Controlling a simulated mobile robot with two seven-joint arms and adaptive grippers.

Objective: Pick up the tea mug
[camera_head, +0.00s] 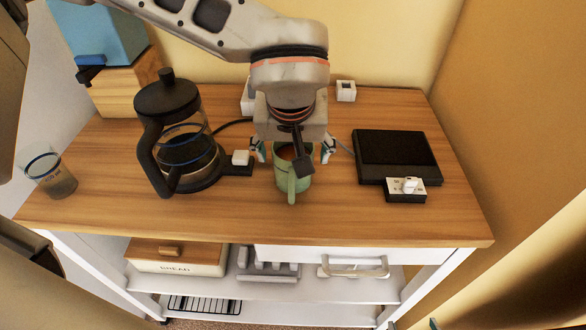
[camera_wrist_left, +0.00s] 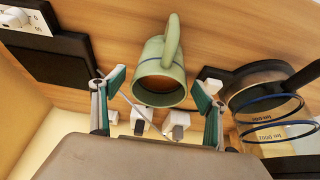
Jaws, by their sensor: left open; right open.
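The green tea mug (camera_head: 294,184) stands upright on the wooden worktop, with brown liquid inside and its handle toward the front. My left gripper (camera_head: 292,150) is over it, pointing down, with its fingers spread on either side. In the left wrist view, the mug (camera_wrist_left: 163,80) lies between and just beyond the open fingertips (camera_wrist_left: 160,88), with space on both sides. Contact is not visible. Part of the mug's rim is hidden by the gripper in the head view. Only a small tip of my right gripper (camera_head: 433,323) shows at the bottom right edge, apart from the mug.
A glass coffee pot (camera_head: 168,110) stands close left of the mug, with a glass beaker (camera_head: 47,172) farther left. The worktop (camera_head: 240,220) in front is clear.

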